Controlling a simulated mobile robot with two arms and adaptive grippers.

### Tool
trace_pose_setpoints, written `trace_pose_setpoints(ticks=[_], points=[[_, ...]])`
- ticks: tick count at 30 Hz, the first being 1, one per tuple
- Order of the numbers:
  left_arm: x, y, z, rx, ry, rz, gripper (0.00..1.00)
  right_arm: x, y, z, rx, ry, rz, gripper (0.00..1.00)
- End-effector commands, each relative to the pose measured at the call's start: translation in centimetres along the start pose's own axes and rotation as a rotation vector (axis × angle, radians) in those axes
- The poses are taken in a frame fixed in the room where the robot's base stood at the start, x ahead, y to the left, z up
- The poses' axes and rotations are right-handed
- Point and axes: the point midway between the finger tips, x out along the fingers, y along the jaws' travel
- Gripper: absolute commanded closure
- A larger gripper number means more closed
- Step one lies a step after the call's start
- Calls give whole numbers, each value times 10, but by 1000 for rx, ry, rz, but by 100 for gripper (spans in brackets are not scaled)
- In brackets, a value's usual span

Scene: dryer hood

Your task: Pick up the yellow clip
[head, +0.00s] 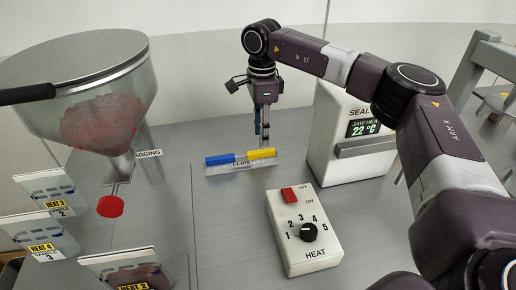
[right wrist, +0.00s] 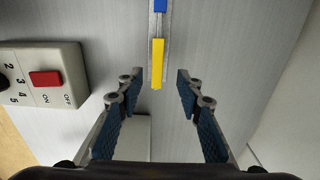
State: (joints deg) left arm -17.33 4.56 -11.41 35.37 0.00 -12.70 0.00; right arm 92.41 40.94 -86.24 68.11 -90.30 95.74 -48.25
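The yellow clip (head: 262,154) lies on a pale strip labelled CLIPS, end to end with a blue clip (head: 220,159). In the right wrist view the yellow clip (right wrist: 158,62) points toward the space between my fingers, just beyond the fingertips. The blue clip (right wrist: 160,5) is at the top edge there. My right gripper (head: 263,138) is above and just behind the yellow clip in the head view. In the right wrist view its fingers (right wrist: 158,80) are spread wide with nothing between them. My left gripper is not in view.
A white HEAT control box (head: 306,240) with a red switch stands in front, right of the clips. A white sealer (head: 350,140) reading 22 °C stands to the right. A large hopper (head: 75,100) and labelled sample bags (head: 50,225) are on the left.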

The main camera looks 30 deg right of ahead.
Motion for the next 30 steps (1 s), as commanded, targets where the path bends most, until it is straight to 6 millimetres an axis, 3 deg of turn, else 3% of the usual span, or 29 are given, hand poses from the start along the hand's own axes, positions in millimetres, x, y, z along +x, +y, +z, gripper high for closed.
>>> trace_pose_setpoints(ticks=[12, 20, 30], points=[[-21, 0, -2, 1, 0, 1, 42, 52, 5, -2, 1, 0, 1, 67], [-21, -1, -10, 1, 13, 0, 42, 57, 5, -2, 1, -1, -2, 67], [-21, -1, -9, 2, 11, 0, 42, 57, 5, -2, 1, -1, -1, 100]])
